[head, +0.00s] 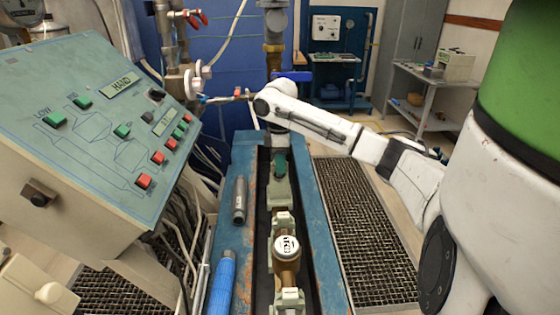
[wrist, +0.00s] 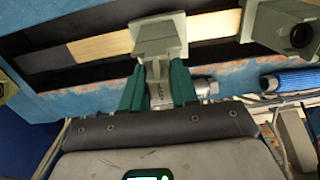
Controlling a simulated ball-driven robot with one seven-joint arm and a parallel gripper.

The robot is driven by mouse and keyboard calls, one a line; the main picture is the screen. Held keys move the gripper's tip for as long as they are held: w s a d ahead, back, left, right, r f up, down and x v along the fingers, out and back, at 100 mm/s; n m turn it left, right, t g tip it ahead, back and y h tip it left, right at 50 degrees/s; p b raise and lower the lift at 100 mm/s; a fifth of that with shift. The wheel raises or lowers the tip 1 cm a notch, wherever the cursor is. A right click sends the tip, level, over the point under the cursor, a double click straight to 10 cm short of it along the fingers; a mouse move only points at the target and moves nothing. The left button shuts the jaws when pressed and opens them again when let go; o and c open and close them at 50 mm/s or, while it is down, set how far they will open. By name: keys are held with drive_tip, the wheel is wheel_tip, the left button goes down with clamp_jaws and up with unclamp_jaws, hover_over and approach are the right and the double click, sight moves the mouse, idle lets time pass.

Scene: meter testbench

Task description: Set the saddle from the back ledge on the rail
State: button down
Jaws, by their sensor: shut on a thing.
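My gripper (head: 281,164) is at the far part of the blue bench, over its central slot. In the wrist view its green fingers (wrist: 159,75) are shut on a pale grey-green saddle (wrist: 160,38), gripping its narrow stem from both sides. The saddle's wider block lies beyond the fingertips, over the dark slot of the rail (wrist: 85,48). I cannot tell whether it touches the rail. In the head view the held saddle (head: 279,192) is partly hidden by the gripper.
Nearer along the slot are another saddle (head: 284,220) and a brass meter (head: 287,248) with a white dial. A grey pipe piece (head: 239,200) and a blue cylinder (head: 222,285) lie on the bench's left side. A control panel (head: 90,125) stands left. Floor grating lies right.

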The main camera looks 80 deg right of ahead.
idle(0.5)
drive_tip(key=shift+f, duration=0.85)
drive_tip(key=shift+f+b, duration=0.3)
idle(0.6)
drive_tip(key=c, duration=0.8)
unclamp_jaws()
drive_tip(key=shift+f, duration=0.1)
wheel_tip(320, 180, up, 9)
drive_tip(key=p, duration=0.8)
